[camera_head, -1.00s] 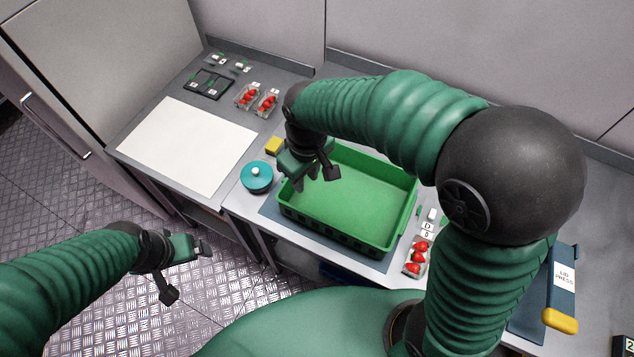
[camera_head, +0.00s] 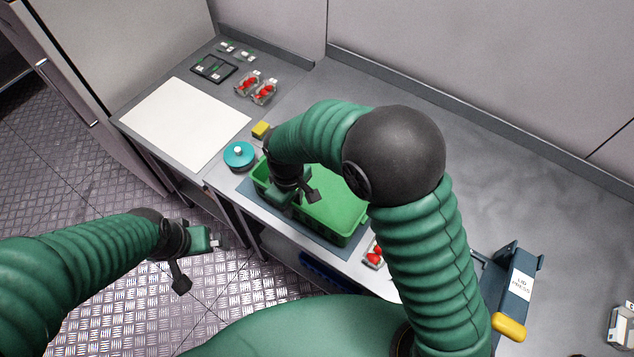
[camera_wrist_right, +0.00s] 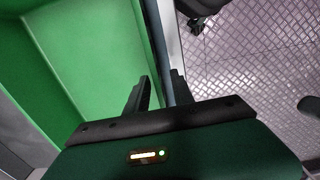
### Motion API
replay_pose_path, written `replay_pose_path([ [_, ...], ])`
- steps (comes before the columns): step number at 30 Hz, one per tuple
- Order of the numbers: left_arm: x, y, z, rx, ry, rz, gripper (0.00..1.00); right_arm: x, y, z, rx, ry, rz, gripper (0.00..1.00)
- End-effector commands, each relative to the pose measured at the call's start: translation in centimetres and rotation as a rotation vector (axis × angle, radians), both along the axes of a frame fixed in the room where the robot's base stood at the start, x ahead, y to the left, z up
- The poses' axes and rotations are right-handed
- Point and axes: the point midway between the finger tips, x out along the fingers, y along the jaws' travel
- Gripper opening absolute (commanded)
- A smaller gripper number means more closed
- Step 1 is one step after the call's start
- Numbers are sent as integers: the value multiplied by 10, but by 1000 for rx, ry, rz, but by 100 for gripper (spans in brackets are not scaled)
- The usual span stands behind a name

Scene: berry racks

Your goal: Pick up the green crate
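The green crate (camera_head: 327,232) sits on a dark mat (camera_head: 248,190) at the front of the counter, partly hidden by my right arm. My right gripper (camera_head: 294,196) is at the crate's near left side in the head view. In the right wrist view, its two fingers (camera_wrist_right: 160,90) stand apart, one on each side of the crate's rim (camera_wrist_right: 163,45), with no clear sign of being clamped. My left gripper (camera_head: 214,241) hangs over the floor, away from the crate; its finger gap is too small to judge.
A teal round pot (camera_head: 239,156) and a yellow block (camera_head: 261,130) stand left of the crate. Strawberry packs (camera_head: 264,92) and a white board (camera_head: 186,122) lie farther left. A lid press (camera_head: 514,290) is at the right. The back counter is largely clear.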

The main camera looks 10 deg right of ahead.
Motion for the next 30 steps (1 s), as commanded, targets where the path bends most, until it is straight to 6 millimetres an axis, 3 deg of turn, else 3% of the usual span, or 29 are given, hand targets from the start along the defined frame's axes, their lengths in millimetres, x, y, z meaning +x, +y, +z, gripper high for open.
replay_pose_path([
  [6,0,0,5,0,0,0,100,0,-2,-28,4,1,-3,29],
  [12,0,0,5,0,0,-1,100,0,0,-28,3,0,-3,28],
  [19,0,0,5,0,0,-1,100,0,2,-28,1,0,-3,0],
  [30,0,0,5,0,0,-1,100,0,0,-28,3,0,-3,0],
])
